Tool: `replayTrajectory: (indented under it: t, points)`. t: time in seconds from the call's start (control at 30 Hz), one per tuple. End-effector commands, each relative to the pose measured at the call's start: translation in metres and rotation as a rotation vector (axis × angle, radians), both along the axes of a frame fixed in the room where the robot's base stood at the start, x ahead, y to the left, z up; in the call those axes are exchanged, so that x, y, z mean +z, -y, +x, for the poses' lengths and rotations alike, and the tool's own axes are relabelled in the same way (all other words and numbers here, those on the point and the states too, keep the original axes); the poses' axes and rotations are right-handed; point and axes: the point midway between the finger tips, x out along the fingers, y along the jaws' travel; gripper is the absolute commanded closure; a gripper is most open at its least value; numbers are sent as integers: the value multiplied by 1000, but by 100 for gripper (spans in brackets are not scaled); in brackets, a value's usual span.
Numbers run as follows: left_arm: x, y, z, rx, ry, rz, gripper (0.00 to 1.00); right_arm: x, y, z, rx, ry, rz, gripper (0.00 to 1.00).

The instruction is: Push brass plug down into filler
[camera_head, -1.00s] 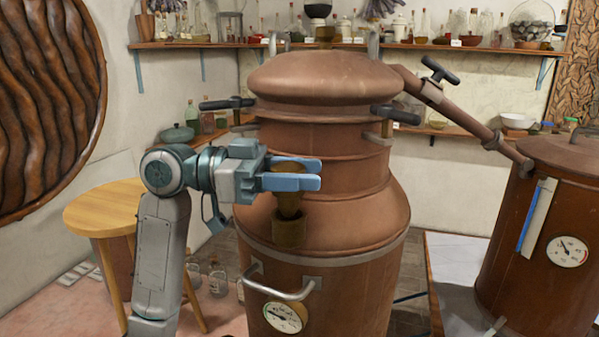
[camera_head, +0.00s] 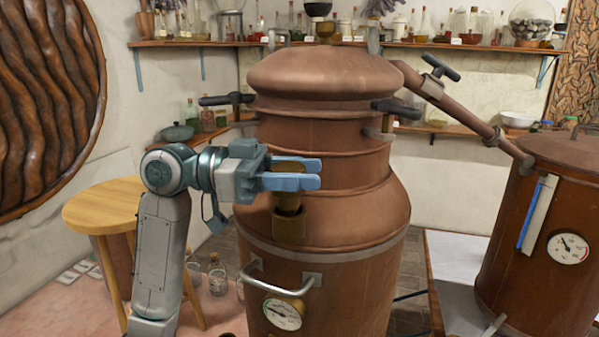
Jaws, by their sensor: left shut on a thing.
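The brass plug (camera_head: 288,201) is a small brownish tapered piece between the blue fingers of my left gripper (camera_head: 305,173). My left gripper comes in level from the left and is shut on the plug. The fingers hide much of the plug's upper part. Its lower end meets the mouth of the filler (camera_head: 288,228), a short brass cup on the shoulder of the large copper still (camera_head: 340,225). I cannot tell how deep the plug sits in the filler. My right gripper does not show.
A dark clamp handle (camera_head: 226,100) sticks out above the gripper. A metal handle (camera_head: 278,285) and a round gauge (camera_head: 283,313) are below the filler. A round wooden stool (camera_head: 105,205) stands at the left. A second copper vessel (camera_head: 545,240) stands at the right.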

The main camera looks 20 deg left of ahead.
Motion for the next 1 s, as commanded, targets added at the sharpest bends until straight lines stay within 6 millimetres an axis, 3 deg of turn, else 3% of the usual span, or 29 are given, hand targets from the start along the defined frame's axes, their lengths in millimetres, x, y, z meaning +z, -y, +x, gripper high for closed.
replayTrajectory:
  t: [1.0]
  points:
    - [-11, 0, 0, 0, 0, 0, 83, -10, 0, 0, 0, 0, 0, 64]
